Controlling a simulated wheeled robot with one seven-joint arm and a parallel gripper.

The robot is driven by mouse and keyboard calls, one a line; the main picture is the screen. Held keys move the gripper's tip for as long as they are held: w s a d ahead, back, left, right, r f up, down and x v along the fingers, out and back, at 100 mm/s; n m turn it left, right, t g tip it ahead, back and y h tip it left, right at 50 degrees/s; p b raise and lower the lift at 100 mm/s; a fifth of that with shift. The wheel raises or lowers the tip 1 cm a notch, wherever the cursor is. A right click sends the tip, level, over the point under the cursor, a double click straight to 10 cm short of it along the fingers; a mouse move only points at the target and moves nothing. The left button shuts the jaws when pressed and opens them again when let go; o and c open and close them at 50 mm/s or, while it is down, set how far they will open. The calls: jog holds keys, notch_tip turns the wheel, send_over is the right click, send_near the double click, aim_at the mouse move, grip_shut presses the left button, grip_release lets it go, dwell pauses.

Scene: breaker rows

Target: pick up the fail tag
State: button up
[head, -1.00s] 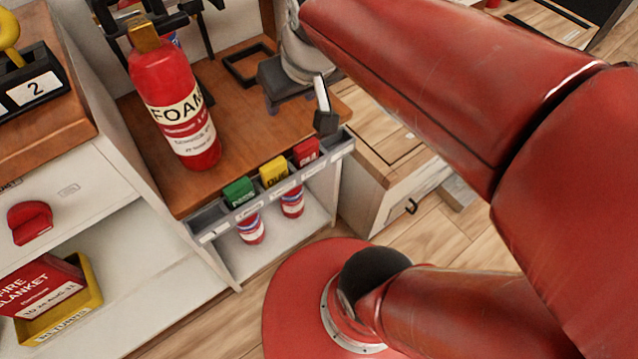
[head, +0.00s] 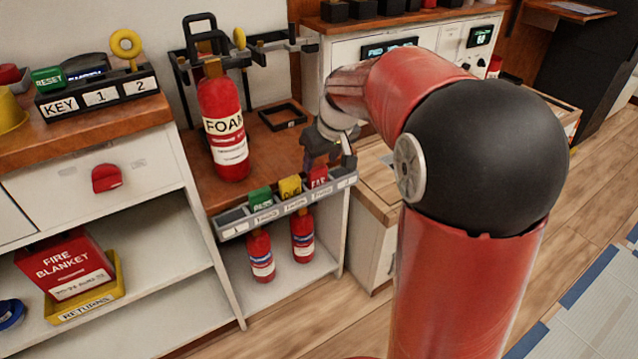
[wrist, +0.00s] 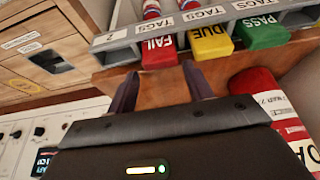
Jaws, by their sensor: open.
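The red fail tag (head: 318,177) stands in the grey tag rack (head: 235,229) on the shelf's front edge, at the right of the three tags. It also shows in the wrist view (wrist: 158,52), with its FAIL label facing the camera. My gripper (head: 329,161) is just above and behind the fail tag in the head view. In the wrist view my gripper (wrist: 160,82) has its two fingers apart, pointing toward the fail tag, with nothing between them. I cannot tell the exact gap to the tag.
The yellow due tag (wrist: 211,42) and green pass tag (wrist: 262,32) sit beside the fail tag. A foam extinguisher (head: 225,125) stands on the wooden top to the left. Two small extinguishers (head: 260,255) stand below the rack.

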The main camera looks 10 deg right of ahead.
aim_at(317, 168)
jog(key=x, duration=0.4)
jog(key=shift+w+f, duration=0.15)
jog(key=shift+f, duration=0.15)
jog(key=c, duration=0.6)
jog(key=shift+r, duration=0.15)
